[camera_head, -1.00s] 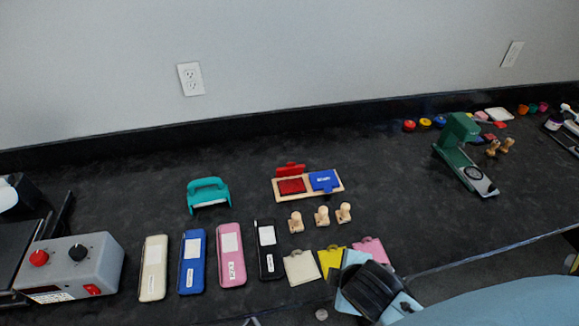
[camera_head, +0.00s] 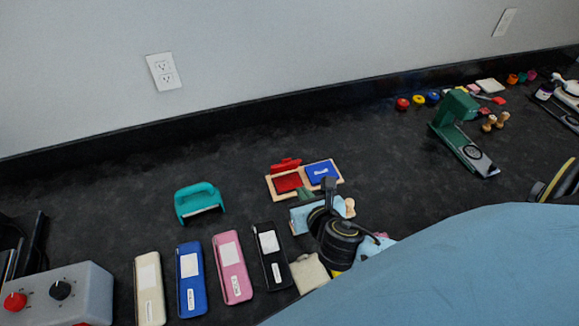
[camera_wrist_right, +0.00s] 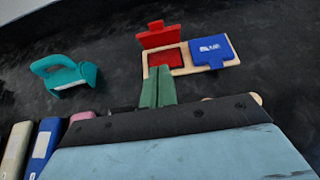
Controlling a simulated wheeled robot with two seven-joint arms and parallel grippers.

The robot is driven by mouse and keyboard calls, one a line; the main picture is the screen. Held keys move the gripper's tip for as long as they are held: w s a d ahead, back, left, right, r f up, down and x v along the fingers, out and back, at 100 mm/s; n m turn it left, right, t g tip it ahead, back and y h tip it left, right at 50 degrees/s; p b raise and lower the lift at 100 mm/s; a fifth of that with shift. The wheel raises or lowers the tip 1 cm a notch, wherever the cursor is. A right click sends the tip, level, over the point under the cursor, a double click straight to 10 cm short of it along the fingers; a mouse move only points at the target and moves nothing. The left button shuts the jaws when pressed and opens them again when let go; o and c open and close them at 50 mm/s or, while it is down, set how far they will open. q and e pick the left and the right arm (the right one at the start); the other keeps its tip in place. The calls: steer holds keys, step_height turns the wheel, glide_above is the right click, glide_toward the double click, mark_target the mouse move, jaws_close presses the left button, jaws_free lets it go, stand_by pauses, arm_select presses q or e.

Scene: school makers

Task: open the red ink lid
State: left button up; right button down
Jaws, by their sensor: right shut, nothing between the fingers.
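The red ink lid (camera_head: 286,164) stands raised at the back edge of the red ink pad (camera_head: 288,182); it also shows upright in the right wrist view (camera_wrist_right: 157,36). The pad sits in a wooden tray (camera_head: 270,187) beside a blue lid (camera_head: 321,172), which lies flat. My right gripper (camera_head: 305,193) is just in front of the tray. Its green fingers (camera_wrist_right: 158,87) are shut and empty, close to the tray's front edge below the red pad. I cannot tell whether they touch the tray. My left gripper is not in view.
A teal stamp holder (camera_head: 198,203) stands to the left. Long cream, blue, pink (camera_head: 232,268) and black cases lie in front. Wooden stamps are partly hidden behind my right gripper. A green press (camera_head: 462,130) stands at the right. The counter behind the tray is clear.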

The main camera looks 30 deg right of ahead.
mark_target(286, 162)
steer(key=b+x, duration=0.1)
steer(key=x, duration=0.6)
steer(key=shift+w+d, duration=0.1)
steer(key=shift+w, duration=0.2)
steer(key=shift+w+d+r, duration=0.15)
steer(key=shift+w+r, duration=0.1)
steer(key=shift+w, duration=0.3)
steer(key=shift+w+d+r, duration=0.1)
steer(key=shift+w+r, duration=0.15)
steer(key=shift+w, duration=0.25)
steer(key=shift+w+d+r, duration=0.15)
steer(key=shift+w, duration=0.35)
steer(key=shift+p, duration=0.3)
